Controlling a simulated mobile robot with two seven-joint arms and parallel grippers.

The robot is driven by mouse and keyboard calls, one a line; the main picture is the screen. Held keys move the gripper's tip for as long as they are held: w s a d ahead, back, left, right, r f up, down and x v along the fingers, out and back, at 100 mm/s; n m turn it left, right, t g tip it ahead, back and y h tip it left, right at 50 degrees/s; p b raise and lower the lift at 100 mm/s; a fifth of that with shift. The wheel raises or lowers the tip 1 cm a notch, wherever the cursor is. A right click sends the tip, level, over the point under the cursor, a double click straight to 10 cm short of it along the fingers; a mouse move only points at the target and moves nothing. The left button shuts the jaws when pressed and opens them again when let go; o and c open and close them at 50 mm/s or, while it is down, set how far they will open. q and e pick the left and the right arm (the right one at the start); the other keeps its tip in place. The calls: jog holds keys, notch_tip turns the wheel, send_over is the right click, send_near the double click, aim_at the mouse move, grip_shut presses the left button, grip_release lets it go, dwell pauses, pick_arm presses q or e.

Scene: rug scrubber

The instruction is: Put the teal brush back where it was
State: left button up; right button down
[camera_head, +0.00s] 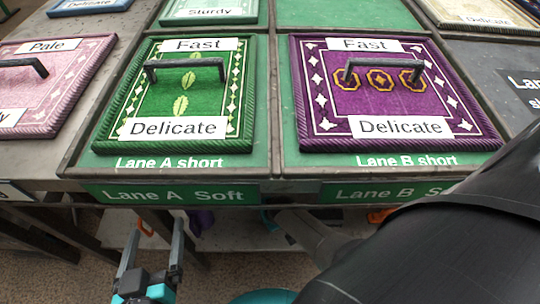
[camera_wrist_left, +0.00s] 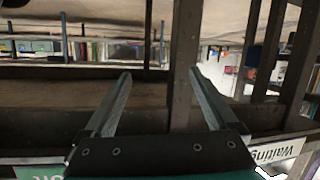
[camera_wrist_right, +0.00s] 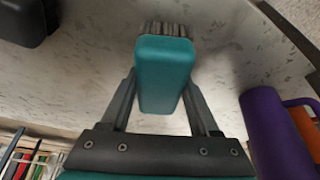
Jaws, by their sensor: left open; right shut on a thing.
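The teal brush (camera_wrist_right: 165,72) is between the fingers of my right gripper (camera_wrist_right: 160,85) in the right wrist view, its grey bristles at the far end. My right gripper is shut on it, over a pale speckled surface (camera_wrist_right: 90,70). I cannot tell whether the bristles touch that surface. My left gripper (camera_head: 155,242) is open and empty in front of the table edge, below the Lane A Soft sign (camera_head: 175,194). Its spread fingers also show in the left wrist view (camera_wrist_left: 160,78).
A purple thing (camera_wrist_right: 275,130) with an orange part (camera_wrist_right: 304,128) stands right of the brush. A dark object (camera_wrist_right: 28,18) is at upper left. A green rug (camera_head: 150,90) and a purple rug (camera_head: 390,90), both with black handles, lie on the table above.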

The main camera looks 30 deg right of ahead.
jog(key=shift+f+b, duration=0.35)
jog(key=shift+f, duration=0.2)
pick_arm(q)
jog(key=shift+s+d+r+n+t+h, duration=0.15)
jog(key=shift+s+d+r+t+h, duration=0.2)
jog(key=shift+t, duration=0.35)
jog(key=shift+s+d+r+n+t+h, duration=0.2)
jog(key=shift+d+r+t, duration=0.1)
jog(key=shift+r+t, duration=0.35)
pick_arm(e)
jog(key=shift+f, duration=0.3)
pick_arm(q)
jog(key=shift+f, duration=0.1)
pick_arm(e)
jog(key=shift+f, duration=0.15)
jog(key=shift+c, duration=0.6)
grip_release()
